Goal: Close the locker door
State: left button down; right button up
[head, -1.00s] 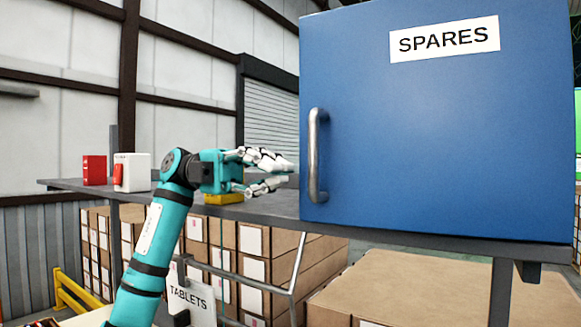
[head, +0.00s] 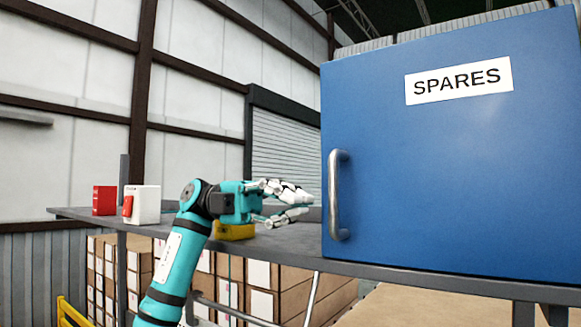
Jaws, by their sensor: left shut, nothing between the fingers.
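The blue locker (head: 450,170) stands on a grey shelf with its door facing me. The door carries a white SPARES label (head: 458,80) and an upright metal handle (head: 337,195) near its left edge. I see no gap along the door's visible edges. My left gripper (head: 300,205) is just left of the handle in the picture, with its white fingers pointing right at it. It is shut and empty. A narrow strip of background shows between fingertips and handle, so they look apart. My right gripper is out of view.
On the grey shelf (head: 282,243) are a red box (head: 104,200), a white box with a red front piece (head: 146,205) and a yellow item (head: 234,231) partly behind my left gripper. Stacked cartons (head: 262,275) stand below. A yellow rail (head: 72,313) is at lower left.

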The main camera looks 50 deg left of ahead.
pick_arm(q)
notch_tip(320, 180, up, 9)
jog(key=shift+r, duration=0.15)
dwell(0.4)
jog(key=shift+d, duration=0.1)
